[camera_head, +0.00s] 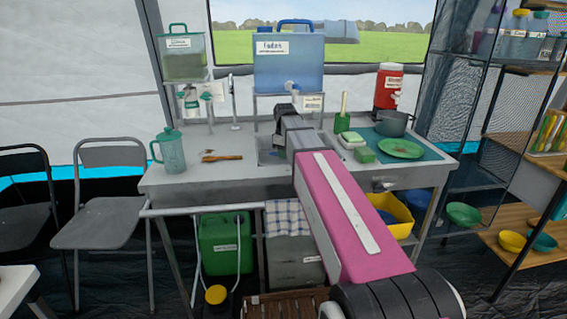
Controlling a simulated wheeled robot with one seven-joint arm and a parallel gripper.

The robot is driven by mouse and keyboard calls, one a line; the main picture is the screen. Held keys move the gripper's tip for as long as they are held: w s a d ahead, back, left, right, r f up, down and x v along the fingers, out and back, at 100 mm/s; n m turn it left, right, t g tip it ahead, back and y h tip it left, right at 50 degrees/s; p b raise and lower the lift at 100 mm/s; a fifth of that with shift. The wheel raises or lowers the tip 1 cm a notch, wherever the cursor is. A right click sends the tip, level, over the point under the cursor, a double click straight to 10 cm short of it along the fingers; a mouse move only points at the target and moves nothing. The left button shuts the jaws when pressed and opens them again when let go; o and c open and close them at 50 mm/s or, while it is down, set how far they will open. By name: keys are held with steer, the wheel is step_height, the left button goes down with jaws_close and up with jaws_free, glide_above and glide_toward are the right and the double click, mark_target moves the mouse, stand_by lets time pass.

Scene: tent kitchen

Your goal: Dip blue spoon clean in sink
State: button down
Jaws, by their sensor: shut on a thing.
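The sink (264,157) is set into the grey counter, and its left part shows beside my arm. My gripper (279,141) is at the far end of my arm, over the sink area. My arm hides most of it, and its fingertips are not clear. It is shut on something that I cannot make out. I cannot see a blue spoon anywhere. I cannot tell whether what I hold touches water or the basin.
A blue water container (288,68) with a tap stands behind the sink. A green jug (170,152) and a brown utensil (222,158) are left. A soap dish (350,141), a green sponge (363,155), a green plate (401,148) and a grey pot (391,123) are right.

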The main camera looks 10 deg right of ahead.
step_height(320, 180, up, 10)
steer(key=shift+f, duration=0.2)
stand_by(0.9)
stand_by(2.0)
step_height(320, 180, up, 4)
stand_by(0.5)
stand_by(0.5)
